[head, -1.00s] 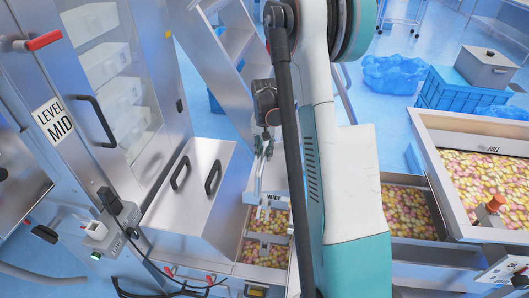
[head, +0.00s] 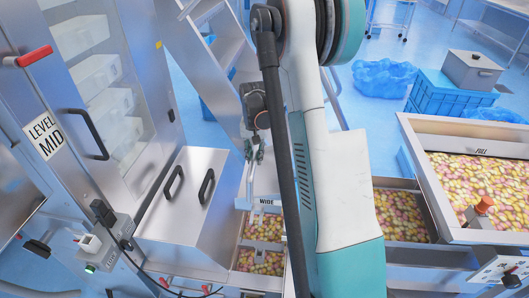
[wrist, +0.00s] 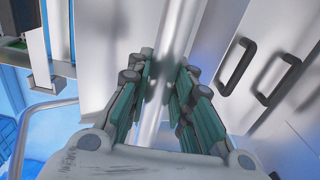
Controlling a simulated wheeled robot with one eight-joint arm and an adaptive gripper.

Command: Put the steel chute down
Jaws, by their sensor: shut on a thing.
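My gripper (wrist: 164,76) is shut on the steel chute (wrist: 180,25). In the wrist view the chute is a shiny, pale metal strip running up between the green-padded fingers. In the head view my gripper (head: 255,150) is small and partly hidden by my arm, just above the pale metal piece by the label WIDE (head: 266,202). That piece stands over a bin of colourful snacks (head: 263,228). I cannot tell whether the chute's lower end touches anything.
A steel cabinet with two black handles (head: 165,225) stands left of my gripper. A clear-doored machine (head: 100,75) is further left. A large snack hopper (head: 405,128) and a blue crate (head: 440,98) are at the right. My arm blocks the middle of the head view.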

